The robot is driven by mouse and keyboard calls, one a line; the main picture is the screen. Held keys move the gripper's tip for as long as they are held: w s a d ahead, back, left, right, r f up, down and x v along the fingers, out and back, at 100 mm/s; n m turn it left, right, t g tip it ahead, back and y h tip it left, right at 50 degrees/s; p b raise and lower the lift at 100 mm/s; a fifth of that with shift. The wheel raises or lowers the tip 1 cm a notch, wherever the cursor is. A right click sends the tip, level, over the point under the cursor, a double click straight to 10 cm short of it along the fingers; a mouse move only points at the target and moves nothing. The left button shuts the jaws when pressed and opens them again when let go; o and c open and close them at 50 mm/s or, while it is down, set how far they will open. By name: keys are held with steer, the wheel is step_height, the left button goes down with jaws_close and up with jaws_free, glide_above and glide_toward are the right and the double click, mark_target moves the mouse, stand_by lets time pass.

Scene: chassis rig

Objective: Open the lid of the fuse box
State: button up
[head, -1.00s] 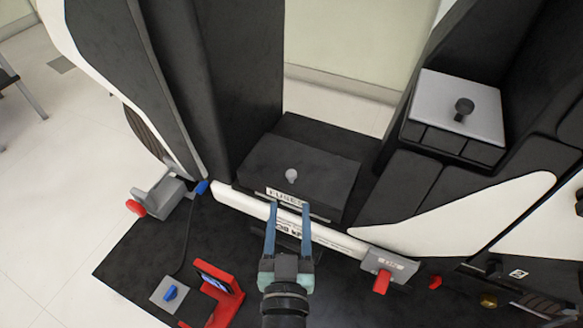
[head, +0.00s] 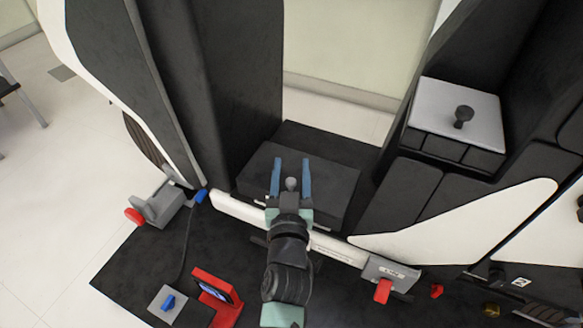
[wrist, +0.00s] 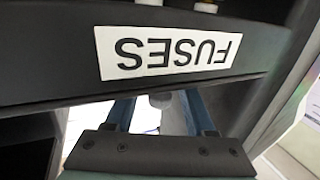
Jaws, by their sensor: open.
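The fuse box is a low black box, and its flat dark lid (head: 327,186) shows in the head view. A small grey knob (head: 291,184) stands on the lid. My gripper (head: 291,162) is over the lid, open, with one blue finger on each side of the knob. In the wrist view a grey piece, seemingly the knob (wrist: 161,100), sits between my fingers. An upside-down "FUSES" label (wrist: 168,53) fills the upper middle there. My wrist hides the lid's front in the head view. I cannot tell whether the lid is raised.
A dark column (head: 235,90) rises left of the box. A grey block with a black knob (head: 463,116) is at right. A red-handled fixture (head: 383,290), a red stand (head: 215,297) and a blue-knobbed block (head: 168,303) are in front.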

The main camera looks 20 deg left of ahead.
steer(key=shift+w, duration=0.15)
steer(key=shift+c, duration=0.3)
jaws_close()
stand_by(1.1)
